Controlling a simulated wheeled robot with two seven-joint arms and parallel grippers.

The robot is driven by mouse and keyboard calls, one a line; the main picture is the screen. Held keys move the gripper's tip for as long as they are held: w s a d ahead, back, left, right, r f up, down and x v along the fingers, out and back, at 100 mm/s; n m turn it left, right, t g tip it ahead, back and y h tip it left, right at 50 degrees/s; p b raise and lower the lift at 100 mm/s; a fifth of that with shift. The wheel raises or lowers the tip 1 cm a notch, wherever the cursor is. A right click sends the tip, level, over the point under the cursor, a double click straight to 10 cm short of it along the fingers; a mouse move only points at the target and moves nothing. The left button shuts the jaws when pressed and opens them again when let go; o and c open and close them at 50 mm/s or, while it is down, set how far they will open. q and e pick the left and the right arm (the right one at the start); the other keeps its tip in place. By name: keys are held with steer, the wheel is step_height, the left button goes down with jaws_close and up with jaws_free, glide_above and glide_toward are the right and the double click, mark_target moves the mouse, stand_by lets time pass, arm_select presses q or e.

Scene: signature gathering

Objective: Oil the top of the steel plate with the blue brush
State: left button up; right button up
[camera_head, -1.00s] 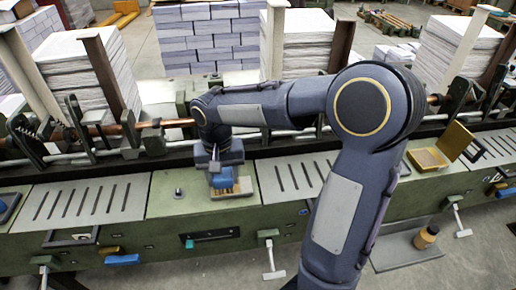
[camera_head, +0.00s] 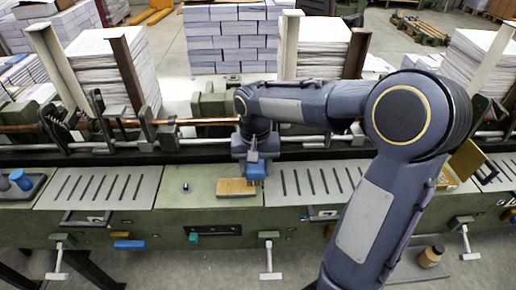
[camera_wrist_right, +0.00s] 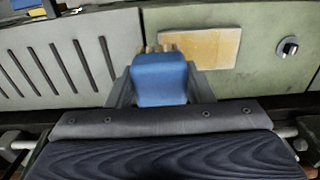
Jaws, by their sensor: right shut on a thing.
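The plate (camera_head: 237,187) is a flat tan-yellow rectangle on the green machine top, between two slotted grey panels. In the right wrist view the plate (camera_wrist_right: 200,48) has a paler middle. My right gripper (camera_head: 256,160) points down and is shut on the blue brush (camera_head: 256,171). The brush is at the plate's right end in the head view. In the right wrist view the blue brush (camera_wrist_right: 158,82) is between the fingers, its pale bristles at the plate's near-left edge; contact cannot be told. My left gripper is not in view.
A dark tray (camera_head: 35,190) with blue and grey items is at the far left. A small round knob (camera_head: 186,187) stands left of the plate. A yellow open box (camera_head: 467,160) is at right, a bottle (camera_head: 431,256) below it. Paper stacks and a copper rod (camera_head: 215,121) lie behind.

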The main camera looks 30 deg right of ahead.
steer(key=shift+a+r+p, duration=0.1)
steer(key=shift+r+p, duration=0.2)
steer(key=shift+r, duration=0.35)
steer(key=shift+r+p, duration=0.7)
steer(key=shift+r, duration=0.05)
steer(key=shift+r+p, duration=1.15)
steer(key=shift+r, duration=0.2)
